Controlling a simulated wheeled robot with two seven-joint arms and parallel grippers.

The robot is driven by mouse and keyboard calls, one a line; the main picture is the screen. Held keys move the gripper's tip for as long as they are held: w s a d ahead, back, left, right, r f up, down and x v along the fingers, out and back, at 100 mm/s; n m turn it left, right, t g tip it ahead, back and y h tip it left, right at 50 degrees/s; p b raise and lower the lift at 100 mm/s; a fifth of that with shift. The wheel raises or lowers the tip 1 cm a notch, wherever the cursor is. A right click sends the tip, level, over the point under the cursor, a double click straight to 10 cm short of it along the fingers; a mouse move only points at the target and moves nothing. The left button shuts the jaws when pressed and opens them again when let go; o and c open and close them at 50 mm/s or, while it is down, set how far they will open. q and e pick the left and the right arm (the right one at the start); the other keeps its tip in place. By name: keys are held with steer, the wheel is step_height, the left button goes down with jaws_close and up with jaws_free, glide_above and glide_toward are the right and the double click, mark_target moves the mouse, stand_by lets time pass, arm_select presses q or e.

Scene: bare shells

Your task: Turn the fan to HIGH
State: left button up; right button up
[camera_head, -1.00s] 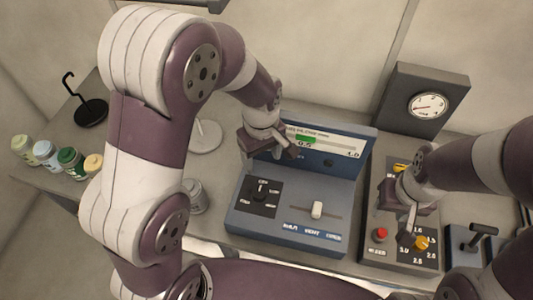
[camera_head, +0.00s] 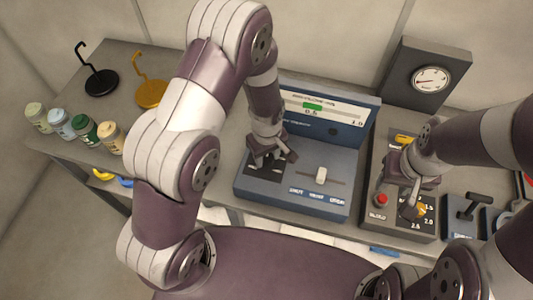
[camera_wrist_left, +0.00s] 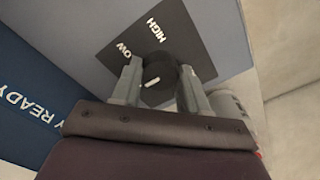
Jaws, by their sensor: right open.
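The blue-grey control console (camera_head: 300,196) stands on the bench in the head view, with a dark dial plate (camera_head: 247,165) at its left, mostly covered by my left gripper (camera_head: 272,158). In the left wrist view, a black round knob (camera_wrist_left: 160,66) with a white mark sits on the dial plate (camera_wrist_left: 195,45). HIGH and part of LOW are readable beside it. My left gripper (camera_wrist_left: 160,88) has one finger on each side of the knob; whether they press on it is unclear. My right gripper (camera_head: 408,190) is open over the right-hand panel, near a yellow knob (camera_head: 421,210).
The console has a slider (camera_head: 321,174) and a display (camera_head: 320,107). The right panel has a red button (camera_head: 381,199). A gauge box (camera_head: 425,75) stands behind. Several jars (camera_head: 82,130) and two hook stands (camera_head: 100,80) are at the left.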

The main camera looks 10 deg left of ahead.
arm_select(q)
steer(key=shift+w+f, duration=0.1)
steer(key=shift+c, duration=1.1)
steer(key=shift+m, duration=0.4)
steer(key=m, duration=0.4)
steer(key=shift+m, duration=0.4)
steer(key=m, duration=1.2)
steer(key=shift+m, duration=0.3)
steer(key=m, duration=0.5)
steer(key=shift+m, duration=0.3)
